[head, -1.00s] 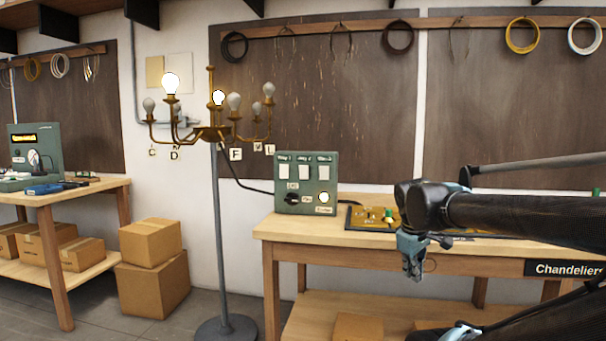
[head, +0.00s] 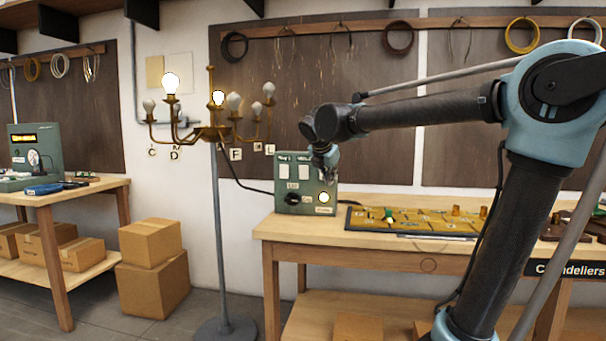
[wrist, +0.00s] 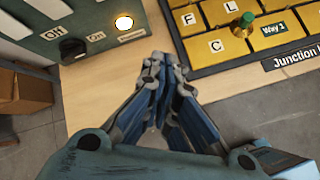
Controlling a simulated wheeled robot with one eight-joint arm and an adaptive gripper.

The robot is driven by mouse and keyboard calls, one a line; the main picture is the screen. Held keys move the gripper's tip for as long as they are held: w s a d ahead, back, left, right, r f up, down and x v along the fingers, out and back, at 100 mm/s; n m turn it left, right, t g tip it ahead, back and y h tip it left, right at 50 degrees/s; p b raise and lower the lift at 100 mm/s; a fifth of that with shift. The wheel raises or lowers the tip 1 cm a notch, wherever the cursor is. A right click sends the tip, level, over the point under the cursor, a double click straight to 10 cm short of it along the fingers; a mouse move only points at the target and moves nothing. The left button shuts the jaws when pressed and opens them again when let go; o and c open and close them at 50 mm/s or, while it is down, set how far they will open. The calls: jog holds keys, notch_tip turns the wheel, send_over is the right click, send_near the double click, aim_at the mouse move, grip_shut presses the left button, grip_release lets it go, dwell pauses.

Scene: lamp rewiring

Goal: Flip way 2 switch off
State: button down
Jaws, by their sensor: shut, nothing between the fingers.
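The green switch panel (head: 291,208) stands on the bench with labelled white rocker switches along its top. The way 2 switch (head: 303,172) shows beside my gripper; its on or off position is too small to tell. My gripper (head: 329,180) is shut and empty in front of the panel's right part, hiding the third switch. In the wrist view my gripper's tips (wrist: 158,62) meet above the bench top, below the panel's lower edge.
The yellow junction board (head: 410,220) lies on the bench right of the panel, with a green-topped peg on it. A brass chandelier (head: 212,133) stands left, with two bulbs lit. A dark cable runs from it to the panel.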

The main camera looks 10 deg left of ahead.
jog(key=w+a+r+n+t, duration=0.1)
jog(key=a+r+n, duration=0.1)
jog(key=a, duration=0.4)
jog(key=w+a+r+n+y, duration=0.1)
jog(key=a+r+n, duration=0.2)
jog(key=a, duration=0.3)
jog(key=shift+a+r+n+t, duration=0.3)
jog(key=shift+n+t, duration=0.1)
jog(key=shift+n, duration=0.3)
jog(key=shift+w+f, duration=0.15)
send_near(305, 176)
notch_tip(305, 176, down, 3)
jog(key=w, duration=0.2)
jog(key=shift+w+d, duration=0.1)
jog(key=shift+w, duration=0.7)
